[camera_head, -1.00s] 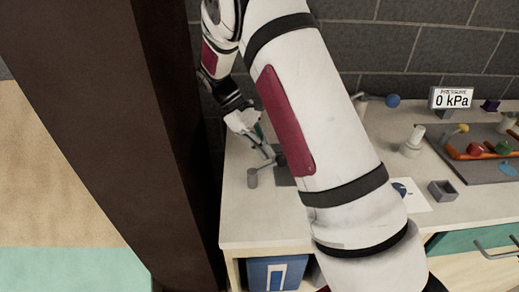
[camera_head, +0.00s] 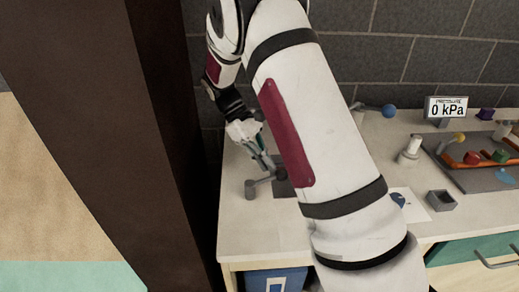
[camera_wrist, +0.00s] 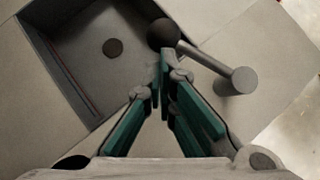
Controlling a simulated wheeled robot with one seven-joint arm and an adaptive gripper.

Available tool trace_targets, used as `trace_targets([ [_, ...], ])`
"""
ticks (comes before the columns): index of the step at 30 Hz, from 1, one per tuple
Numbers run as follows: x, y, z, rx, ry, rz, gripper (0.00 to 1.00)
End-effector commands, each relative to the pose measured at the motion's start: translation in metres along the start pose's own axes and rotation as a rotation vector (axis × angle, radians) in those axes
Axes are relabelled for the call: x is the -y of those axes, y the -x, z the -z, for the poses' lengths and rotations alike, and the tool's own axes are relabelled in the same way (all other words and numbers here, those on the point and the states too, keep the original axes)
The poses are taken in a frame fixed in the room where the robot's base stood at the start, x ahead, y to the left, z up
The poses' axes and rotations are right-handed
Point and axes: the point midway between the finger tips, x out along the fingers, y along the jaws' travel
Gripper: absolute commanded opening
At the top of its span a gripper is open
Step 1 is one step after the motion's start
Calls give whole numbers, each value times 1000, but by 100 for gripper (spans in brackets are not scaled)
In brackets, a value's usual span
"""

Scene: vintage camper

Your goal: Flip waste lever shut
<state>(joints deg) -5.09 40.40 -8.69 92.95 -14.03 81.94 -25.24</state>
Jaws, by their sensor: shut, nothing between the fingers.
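The lever, a grey rod (camera_wrist: 208,58), shows in the wrist view with a dark ball at its upper-left end and a grey cylinder (camera_wrist: 240,80) at its lower-right end. In the head view the lever (camera_head: 262,183) lies low near the counter's left end, beside a dark square plate. My gripper (camera_wrist: 165,62) is shut and empty. Its green-sided fingers come together just below the dark ball, very close to it; I cannot tell if they touch. In the head view my gripper (camera_head: 268,166) is just above the lever, and my arm hides part of the plate.
A dark post (camera_head: 120,140) stands close on the left. To the right are a blue-ball lever (camera_head: 388,110), a sign (camera_head: 446,107) reading 0 kPa, a white cylinder (camera_head: 410,150), a small grey box (camera_head: 441,200) and a tray (camera_head: 480,178) with colored knobs. A brick wall is behind.

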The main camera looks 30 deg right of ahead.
Motion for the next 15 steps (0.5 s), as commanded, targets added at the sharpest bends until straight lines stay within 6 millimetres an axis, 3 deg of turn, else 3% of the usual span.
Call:
trace_targets([
  [15, 0, 93, 1, -4, 0, -2, 0],
])
